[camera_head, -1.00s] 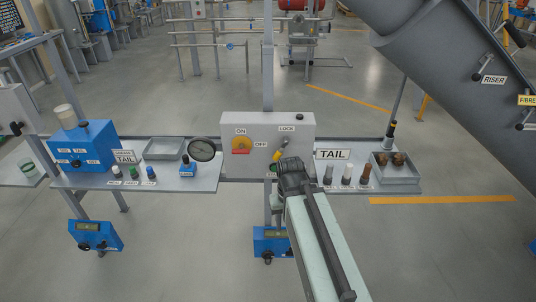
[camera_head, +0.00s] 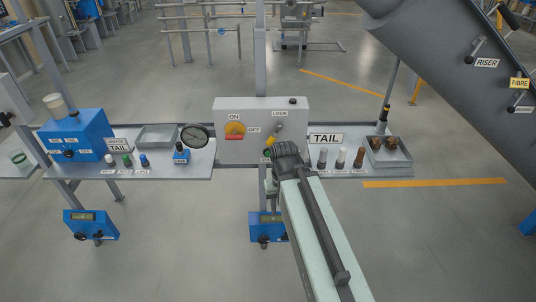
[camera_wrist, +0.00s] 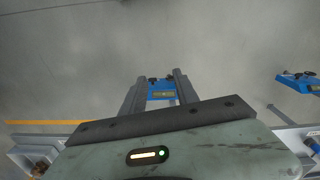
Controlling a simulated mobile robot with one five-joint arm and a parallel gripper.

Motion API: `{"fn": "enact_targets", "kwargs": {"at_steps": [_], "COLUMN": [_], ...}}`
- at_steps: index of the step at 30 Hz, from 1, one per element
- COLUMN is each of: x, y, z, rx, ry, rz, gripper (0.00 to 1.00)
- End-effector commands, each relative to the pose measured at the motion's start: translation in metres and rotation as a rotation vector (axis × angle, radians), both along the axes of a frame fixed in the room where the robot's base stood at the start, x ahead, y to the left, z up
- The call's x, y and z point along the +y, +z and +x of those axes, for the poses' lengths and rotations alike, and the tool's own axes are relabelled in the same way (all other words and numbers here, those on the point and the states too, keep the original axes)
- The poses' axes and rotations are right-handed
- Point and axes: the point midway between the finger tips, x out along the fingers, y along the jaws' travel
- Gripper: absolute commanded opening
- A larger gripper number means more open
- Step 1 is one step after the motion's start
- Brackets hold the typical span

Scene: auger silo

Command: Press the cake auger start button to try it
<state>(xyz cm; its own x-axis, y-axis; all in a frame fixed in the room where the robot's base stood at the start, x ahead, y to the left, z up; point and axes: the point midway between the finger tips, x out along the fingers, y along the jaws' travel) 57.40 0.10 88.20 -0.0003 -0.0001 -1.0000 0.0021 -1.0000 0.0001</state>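A grey control box (camera_head: 225,151) stands upright on the bench, with a yellow and red ON/OFF switch (camera_head: 235,129) and a LOCK fitting (camera_head: 280,127) with a yellow tag. A green button (camera_head: 267,153) shows low on the box, partly hidden by my gripper. I cannot read any label for it. My gripper (camera_head: 286,149) is at the lower right of the box, just right of the green button; whether it touches the box I cannot tell.
The TAIL shelf (camera_head: 332,172) with small knobs and a grey tray (camera_head: 390,157) is at right. A blue meter (camera_head: 262,228) hangs below. The large grey auger tube (camera_head: 450,70) slopes at upper right.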

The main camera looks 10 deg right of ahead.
Motion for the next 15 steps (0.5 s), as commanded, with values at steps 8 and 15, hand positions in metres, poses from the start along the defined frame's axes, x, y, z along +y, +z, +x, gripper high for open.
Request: {"fn": "enact_targets", "kwargs": {"at_steps": [8, 15], "x": [0.0000, 0.0000], "y": [0.0000, 0.0000], "z": [0.0000, 0.0000], "rx": [0.000, 0.000], "ry": [0.000, 0.000], "rz": [0.000, 0.000], "gripper": [0.36, 0.00]}}
